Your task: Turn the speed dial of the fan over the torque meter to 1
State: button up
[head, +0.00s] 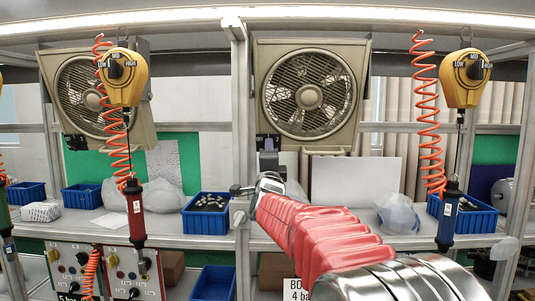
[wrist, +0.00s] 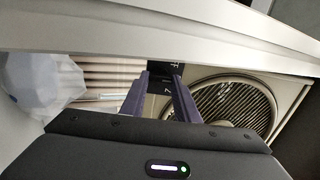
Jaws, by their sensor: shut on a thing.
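The right-hand fan (head: 308,93) is a beige box fan with a round grille, mounted above the bench; it also shows in the wrist view (wrist: 232,108). My gripper (head: 268,143) is at this fan's lower left corner. In the wrist view my gripper's (wrist: 162,80) two dark fingers reach a black dial plate (wrist: 164,66) beside the grille and are shut on the speed dial there. White marks on the plate, partly hidden, look like an F and a 2. The knob's pointer cannot be made out. I cannot make out the torque meter.
Another beige fan (head: 88,95) hangs at left. Yellow balancers (head: 123,78) (head: 466,78) carry orange coiled hoses and hanging tools. Blue bins (head: 205,222) stand on the shelf. An upright post (head: 241,120) is close left of my gripper.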

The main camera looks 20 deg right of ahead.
jog(key=shift+d+f, duration=0.15)
jog(key=shift+f, duration=0.15)
jog(key=o, duration=1)
jog(key=shift+r, duration=0.15)
jog(key=shift+o, duration=0.2)
jog(key=v, duration=1.4)
jog(key=shift+w, duration=0.1)
